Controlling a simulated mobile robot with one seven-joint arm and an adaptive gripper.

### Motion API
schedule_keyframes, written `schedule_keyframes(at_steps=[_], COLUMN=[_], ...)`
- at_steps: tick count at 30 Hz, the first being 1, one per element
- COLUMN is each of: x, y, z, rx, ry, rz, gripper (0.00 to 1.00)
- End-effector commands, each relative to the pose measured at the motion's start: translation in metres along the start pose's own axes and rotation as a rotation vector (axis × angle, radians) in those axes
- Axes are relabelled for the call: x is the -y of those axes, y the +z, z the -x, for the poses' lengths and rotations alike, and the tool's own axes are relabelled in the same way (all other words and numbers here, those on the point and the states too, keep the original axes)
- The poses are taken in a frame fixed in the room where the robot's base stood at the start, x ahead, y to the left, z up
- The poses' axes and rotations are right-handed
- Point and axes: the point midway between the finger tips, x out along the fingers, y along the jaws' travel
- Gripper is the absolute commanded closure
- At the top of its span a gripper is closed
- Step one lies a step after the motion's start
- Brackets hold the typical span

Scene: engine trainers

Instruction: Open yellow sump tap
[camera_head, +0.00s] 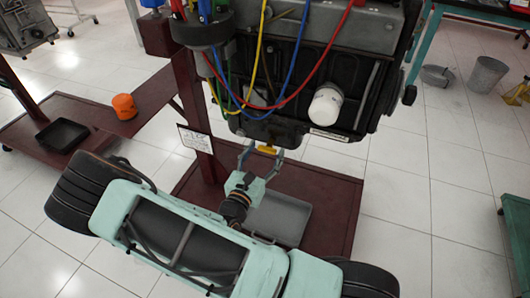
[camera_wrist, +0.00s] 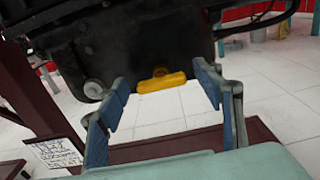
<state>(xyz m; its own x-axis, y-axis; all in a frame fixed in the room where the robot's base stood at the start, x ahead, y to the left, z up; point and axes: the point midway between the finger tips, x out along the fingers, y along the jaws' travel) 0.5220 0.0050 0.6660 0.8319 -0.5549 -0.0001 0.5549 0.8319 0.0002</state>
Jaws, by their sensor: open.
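The yellow sump tap (camera_wrist: 162,82) sits at the lower edge of the black engine sump (camera_wrist: 150,45), and its handle lies roughly level in the wrist view. In the head view the tap (camera_head: 267,150) shows small under the engine (camera_head: 300,60). My gripper (camera_wrist: 168,88) is open, with one blue-padded finger on each side of the tap in the picture. No finger visibly touches it. In the head view my gripper (camera_head: 261,152) is just below the engine, its fingers spread around the tap's position. How far the fingertips are from the tap in depth is unclear.
A grey tray (camera_head: 275,215) lies on the dark red stand base (camera_head: 335,215) below the engine. A white filter (camera_head: 325,106) hangs at the engine's right. Coloured cables loop down the engine's front. A sign (camera_head: 195,139) is on the red post at left.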

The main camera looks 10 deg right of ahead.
Motion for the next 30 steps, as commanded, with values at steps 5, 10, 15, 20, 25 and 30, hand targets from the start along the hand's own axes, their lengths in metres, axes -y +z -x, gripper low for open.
schedule_keyframes(at_steps=[5, 10, 15, 20, 25, 30], x=[0.0002, 0.0003, 0.0004, 0.0004, 0.0006, 0.0002], y=[0.0, 0.0, 0.0, 0.0009, 0.0024, 0.0035], z=[0.0002, 0.0003, 0.0003, 0.0003, 0.0002, 0.0003], rx=[0.0, 0.0, 0.0, 0.0, 0.0, -0.002], ry=[0.0, -0.001, -0.001, -0.001, -0.002, -0.002], rz=[0.0, 0.0, 0.001, 0.017, 0.08, 0.194], gripper=[0.51, 0.7, 0.81, 0.81, 0.81, 0.81])
